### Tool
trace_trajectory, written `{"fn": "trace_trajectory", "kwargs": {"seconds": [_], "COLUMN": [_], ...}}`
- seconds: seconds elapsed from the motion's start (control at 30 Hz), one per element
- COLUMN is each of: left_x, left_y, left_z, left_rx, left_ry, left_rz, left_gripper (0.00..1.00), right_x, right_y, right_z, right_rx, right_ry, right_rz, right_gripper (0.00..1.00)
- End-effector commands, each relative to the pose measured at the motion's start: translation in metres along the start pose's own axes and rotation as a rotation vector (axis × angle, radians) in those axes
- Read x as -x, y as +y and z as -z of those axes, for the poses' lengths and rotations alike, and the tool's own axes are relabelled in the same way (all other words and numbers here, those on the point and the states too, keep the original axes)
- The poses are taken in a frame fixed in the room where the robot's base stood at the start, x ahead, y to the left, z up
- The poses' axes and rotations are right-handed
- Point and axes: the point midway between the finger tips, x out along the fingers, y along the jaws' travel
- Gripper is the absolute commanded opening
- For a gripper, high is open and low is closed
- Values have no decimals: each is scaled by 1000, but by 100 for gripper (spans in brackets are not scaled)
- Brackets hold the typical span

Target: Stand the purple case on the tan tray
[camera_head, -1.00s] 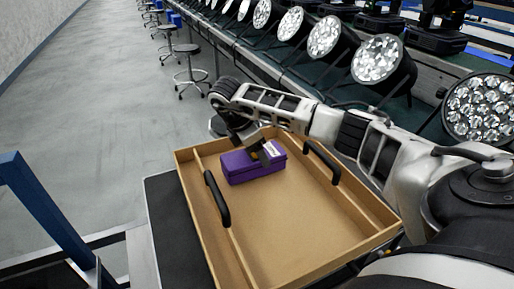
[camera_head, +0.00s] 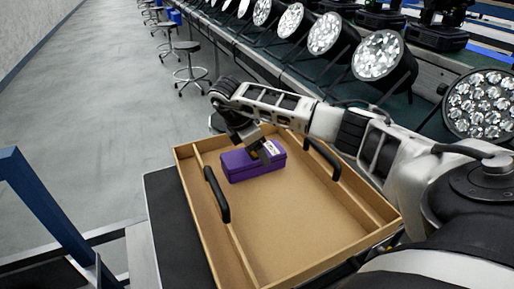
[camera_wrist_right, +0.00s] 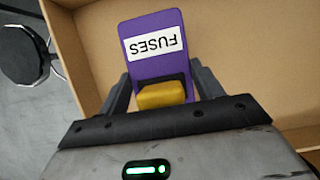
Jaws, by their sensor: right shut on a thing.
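The purple case (camera_head: 240,170) is inside the tan tray (camera_head: 290,230), near its far end. Its long side runs across the tray. I cannot tell whether its underside touches the tray floor. My right gripper (camera_head: 266,153) reaches down onto the case from above and is shut on it. In the right wrist view, the purple case (camera_wrist_right: 152,22) shows a white "FUSES" label, upside down, and a yellow part (camera_wrist_right: 163,95) between the fingers of the right gripper (camera_wrist_right: 162,88). My left gripper is not in view.
The tray has raised walls, a black handle (camera_head: 216,194) on the left divider and another (camera_head: 322,160) on the right one. The tray floor in front of the case is clear. Par cans (camera_head: 383,58) line a bench behind. Stools (camera_head: 189,70) stand on the floor beyond.

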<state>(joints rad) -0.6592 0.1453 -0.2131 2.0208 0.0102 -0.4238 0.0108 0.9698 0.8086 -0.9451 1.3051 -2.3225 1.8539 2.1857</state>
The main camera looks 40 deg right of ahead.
Motion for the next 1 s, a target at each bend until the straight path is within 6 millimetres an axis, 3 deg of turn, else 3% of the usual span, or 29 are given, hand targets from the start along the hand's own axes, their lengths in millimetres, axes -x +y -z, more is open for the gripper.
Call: {"fn": "trace_trajectory", "kwargs": {"seconds": [0.1,0.13,0.2,0.57,0.63,0.87,1.0], "left_x": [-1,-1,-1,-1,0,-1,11], "left_y": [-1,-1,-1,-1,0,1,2], "left_z": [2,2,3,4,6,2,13], "left_rx": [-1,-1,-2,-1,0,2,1], "left_ry": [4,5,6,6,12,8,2], "left_rz": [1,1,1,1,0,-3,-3], "left_gripper": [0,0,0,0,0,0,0], "right_x": [1,1,1,0,8,55,98], "right_y": [0,0,0,0,0,1,1], "right_z": [0,0,0,0,0,1,-3], "right_rx": [0,0,0,1,1,0,-1], "right_ry": [0,0,0,0,1,3,0], "right_rz": [-1,-1,-1,1,-2,-6,-6], "right_gripper": [16,71,91,91,91,91,91]}}
